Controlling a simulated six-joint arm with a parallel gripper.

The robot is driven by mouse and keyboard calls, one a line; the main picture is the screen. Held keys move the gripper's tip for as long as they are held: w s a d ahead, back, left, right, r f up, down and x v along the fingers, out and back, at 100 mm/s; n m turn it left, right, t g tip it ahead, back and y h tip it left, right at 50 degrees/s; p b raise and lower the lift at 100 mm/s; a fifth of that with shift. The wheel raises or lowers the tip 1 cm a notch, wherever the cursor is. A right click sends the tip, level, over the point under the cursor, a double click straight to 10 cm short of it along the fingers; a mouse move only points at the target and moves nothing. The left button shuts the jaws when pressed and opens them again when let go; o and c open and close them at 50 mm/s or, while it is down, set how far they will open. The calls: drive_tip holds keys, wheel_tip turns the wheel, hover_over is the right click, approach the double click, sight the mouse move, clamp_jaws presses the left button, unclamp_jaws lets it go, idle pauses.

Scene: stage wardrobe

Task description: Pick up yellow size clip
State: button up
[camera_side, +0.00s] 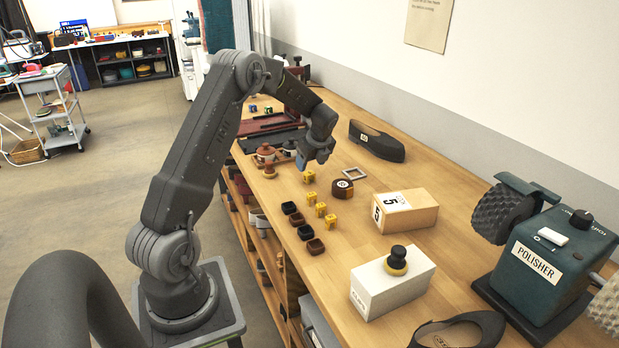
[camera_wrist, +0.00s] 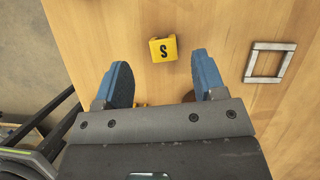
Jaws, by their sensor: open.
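A yellow size clip marked S (camera_wrist: 163,48) lies on the wooden bench in the wrist view, just beyond and between my fingertips. It appears to be the farthest yellow clip (camera_side: 308,176) in the side view. My gripper (camera_wrist: 161,63) is open, its two blue fingers apart with nothing between them. In the side view my gripper (camera_side: 307,160) hangs above the bench close to that clip. More yellow clips (camera_side: 320,209) stand nearer the side camera. A bit of yellow (camera_wrist: 141,104) shows at my palm's edge in the wrist view, mostly hidden.
A square metal frame (camera_wrist: 269,62) lies right of the clip. A round dark tin (camera_side: 342,188), a black shoe (camera_side: 377,141) and a box marked 5 (camera_side: 404,211) stand to the right. Small dark trays (camera_side: 297,220) line the bench's left edge. A polisher (camera_side: 545,255) stands far right.

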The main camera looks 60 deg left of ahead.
sight(309, 172)
drive_tip(key=shift+x, duration=2.7)
drive_tip(key=shift+w+d, duration=0.15)
drive_tip(key=shift+c, duration=0.3)
drive_tip(key=c, duration=0.9)
